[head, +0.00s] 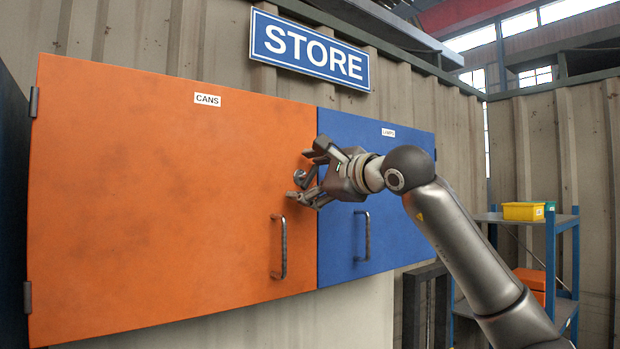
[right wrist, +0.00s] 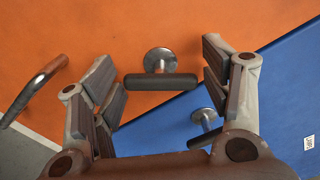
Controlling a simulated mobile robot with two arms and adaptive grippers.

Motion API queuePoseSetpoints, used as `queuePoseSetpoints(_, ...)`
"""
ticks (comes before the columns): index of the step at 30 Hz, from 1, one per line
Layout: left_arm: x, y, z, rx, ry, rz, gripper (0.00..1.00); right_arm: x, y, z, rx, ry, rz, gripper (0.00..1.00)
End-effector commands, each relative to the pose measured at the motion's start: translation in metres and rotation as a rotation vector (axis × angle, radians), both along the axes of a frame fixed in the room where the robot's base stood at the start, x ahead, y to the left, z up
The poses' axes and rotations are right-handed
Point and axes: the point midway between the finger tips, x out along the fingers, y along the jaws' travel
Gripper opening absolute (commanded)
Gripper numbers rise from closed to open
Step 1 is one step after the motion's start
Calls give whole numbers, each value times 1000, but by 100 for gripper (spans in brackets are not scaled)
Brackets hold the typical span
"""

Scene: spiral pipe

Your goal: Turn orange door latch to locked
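The orange door (head: 170,190) is closed, with a "CANS" label. Its latch (head: 299,177) is mostly hidden by my right gripper (head: 304,175) in the head view. In the right wrist view the latch is a round metal base with a dark bar (right wrist: 160,82), slanted relative to the door edge. My right gripper (right wrist: 161,78) is open, one finger on each side of the bar, with visible gaps. I cannot tell how deep the fingers reach around it. My left gripper is not in view.
A curved metal handle (head: 280,247) sits on the orange door below the latch. The closed blue door (head: 343,235) is to the right, with its own handle (head: 362,236) and a similar latch (right wrist: 205,116) close to my gripper. A shelf with a yellow bin (head: 523,211) stands at right.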

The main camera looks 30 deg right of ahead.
Motion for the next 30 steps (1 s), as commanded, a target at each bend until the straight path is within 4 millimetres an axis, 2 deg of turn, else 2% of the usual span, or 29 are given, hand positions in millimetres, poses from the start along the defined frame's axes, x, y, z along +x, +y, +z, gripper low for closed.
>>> queuePoseSetpoints(9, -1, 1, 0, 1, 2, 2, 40, -1, 0, 0, 0, -1, 0, 75)
queuePoseSetpoints(13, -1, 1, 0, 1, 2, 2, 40, -11, -2, 1, -1, -2, -1, 75)
queuePoseSetpoints(17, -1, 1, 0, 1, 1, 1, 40, -34, -4, 0, -2, -2, -2, 75)
queuePoseSetpoints(24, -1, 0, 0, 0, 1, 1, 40, -85, -8, 0, -1, -3, -1, 75)
queuePoseSetpoints(30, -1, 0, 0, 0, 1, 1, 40, -112, -9, 0, -1, -1, 0, 75)
